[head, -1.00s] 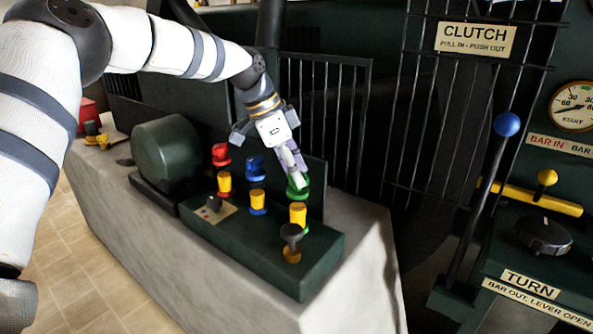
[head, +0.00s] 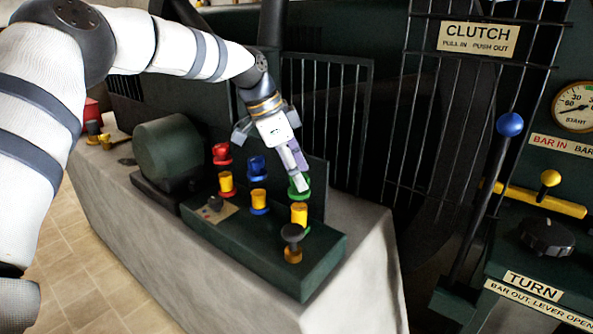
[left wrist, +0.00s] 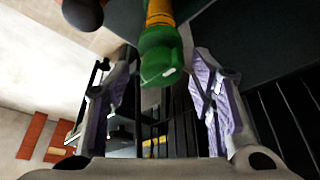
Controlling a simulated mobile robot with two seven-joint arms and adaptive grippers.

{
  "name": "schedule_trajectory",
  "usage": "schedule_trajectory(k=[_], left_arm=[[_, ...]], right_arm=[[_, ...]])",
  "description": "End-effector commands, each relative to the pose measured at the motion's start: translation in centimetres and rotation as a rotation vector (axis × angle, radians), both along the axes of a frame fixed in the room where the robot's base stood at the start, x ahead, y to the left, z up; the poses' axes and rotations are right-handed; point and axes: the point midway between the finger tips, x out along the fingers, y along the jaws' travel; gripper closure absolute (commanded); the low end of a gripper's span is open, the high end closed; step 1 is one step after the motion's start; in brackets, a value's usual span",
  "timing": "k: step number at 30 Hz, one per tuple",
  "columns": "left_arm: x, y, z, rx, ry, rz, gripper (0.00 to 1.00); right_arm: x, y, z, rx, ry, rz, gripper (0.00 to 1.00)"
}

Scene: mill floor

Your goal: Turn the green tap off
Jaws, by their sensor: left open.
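The green tap (head: 298,187) is at the right end of a row of coloured taps on a dark green block, with a yellow part just in front of it. My left gripper (head: 296,172) comes down from above and its fingers are at the tap, partly covering it in the head view. In the left wrist view the green tap (left wrist: 160,58) shows between the two spread fingers, near their tips. A gap shows on both sides of it. I cannot tell whether either finger touches it. My right gripper is not in view.
A red tap (head: 221,153) and a blue tap (head: 256,166) stand left of the green one. A dark round knob (head: 292,233) is on the block's front right. A barred guard (head: 335,110) rises behind. A blue-knobbed lever (head: 510,124) is at the right.

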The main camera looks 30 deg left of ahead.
Motion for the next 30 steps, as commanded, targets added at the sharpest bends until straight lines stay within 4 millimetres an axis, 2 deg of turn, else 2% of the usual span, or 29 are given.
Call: schedule_trajectory(k=[4,12,15,20,30], left_arm=[[-0.3,0.5,1.6,0.0,-0.005,0.002,0.5],[-2.0,2.6,8.2,0.001,-0.005,0.002,0.5],[-2.5,3.2,9.8,0.001,-0.002,0.002,0.5],[-2.9,3.5,11.0,0.0,0.001,0.0,0.5],[-2.9,3.5,11.1,0.0,0.001,0.0,0.5]], right_arm=[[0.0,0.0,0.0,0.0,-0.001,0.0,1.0],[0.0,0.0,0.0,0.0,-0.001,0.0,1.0],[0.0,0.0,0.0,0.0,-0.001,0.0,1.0],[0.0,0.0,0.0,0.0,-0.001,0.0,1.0],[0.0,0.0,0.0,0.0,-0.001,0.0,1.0]])
